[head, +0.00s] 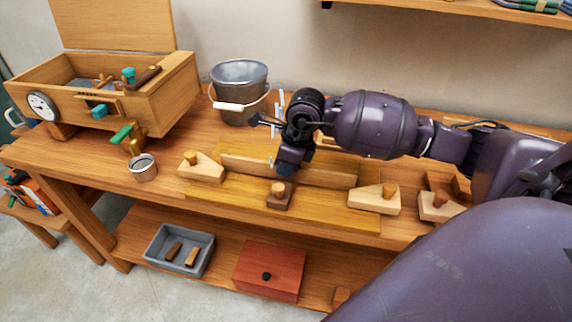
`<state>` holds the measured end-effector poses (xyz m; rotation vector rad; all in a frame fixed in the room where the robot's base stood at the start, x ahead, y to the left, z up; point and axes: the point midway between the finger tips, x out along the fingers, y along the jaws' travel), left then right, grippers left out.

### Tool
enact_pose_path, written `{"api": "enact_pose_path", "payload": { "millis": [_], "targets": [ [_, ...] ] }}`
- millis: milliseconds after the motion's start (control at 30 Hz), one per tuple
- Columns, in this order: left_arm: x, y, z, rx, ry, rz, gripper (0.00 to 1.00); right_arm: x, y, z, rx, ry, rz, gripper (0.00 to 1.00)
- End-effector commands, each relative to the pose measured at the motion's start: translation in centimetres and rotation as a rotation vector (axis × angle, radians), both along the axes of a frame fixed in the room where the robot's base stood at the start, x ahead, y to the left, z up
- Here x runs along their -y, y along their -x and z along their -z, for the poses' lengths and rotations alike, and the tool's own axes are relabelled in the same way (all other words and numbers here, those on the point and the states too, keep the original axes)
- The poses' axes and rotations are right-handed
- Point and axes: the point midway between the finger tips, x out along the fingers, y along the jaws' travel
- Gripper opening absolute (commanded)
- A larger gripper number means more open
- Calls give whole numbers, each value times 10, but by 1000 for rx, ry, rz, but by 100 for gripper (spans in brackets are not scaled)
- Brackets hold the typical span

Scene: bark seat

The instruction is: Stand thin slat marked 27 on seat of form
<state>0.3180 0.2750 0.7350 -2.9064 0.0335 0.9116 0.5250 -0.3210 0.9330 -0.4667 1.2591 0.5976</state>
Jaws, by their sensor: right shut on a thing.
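A long thin wooden slat (325,177) stands on edge along the yellow-brown board (240,205) of the form on the bench. I cannot read a number on it. My right gripper (285,170) reaches down from above at the slat's middle and is shut on it, hiding that part. A light wedge block with a round knob (203,172) is beside the slat's left end, and another light wedge block (374,200) is beyond its right end. A small dark block with a knob (279,199) sits in front of the slat. My left gripper is not in view.
A metal bucket (239,80) stands behind, left of my arm. A wooden box with a dial (165,95) and a metal cup (143,168) are at left. Another knobbed block (438,208) lies at right. A grey tray (158,240) and a red box (270,270) are on the lower shelf.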

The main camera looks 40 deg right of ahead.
Motion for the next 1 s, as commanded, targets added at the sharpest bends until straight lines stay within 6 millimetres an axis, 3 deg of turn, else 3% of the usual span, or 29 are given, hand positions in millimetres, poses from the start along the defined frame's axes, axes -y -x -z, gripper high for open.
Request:
{"api": "enact_pose_path", "payload": {
  "millis": [33,67,233,1000],
  "targets": [
    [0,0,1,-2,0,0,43,-1,2,5,-9,-1,-1,0],
    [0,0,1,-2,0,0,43,-1,2,5,-9,-1,-1,13],
    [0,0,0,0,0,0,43,0,2,5,-9,0,1,39],
    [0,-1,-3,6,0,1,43,3,0,1,-5,7,5,40]
  ]
}}
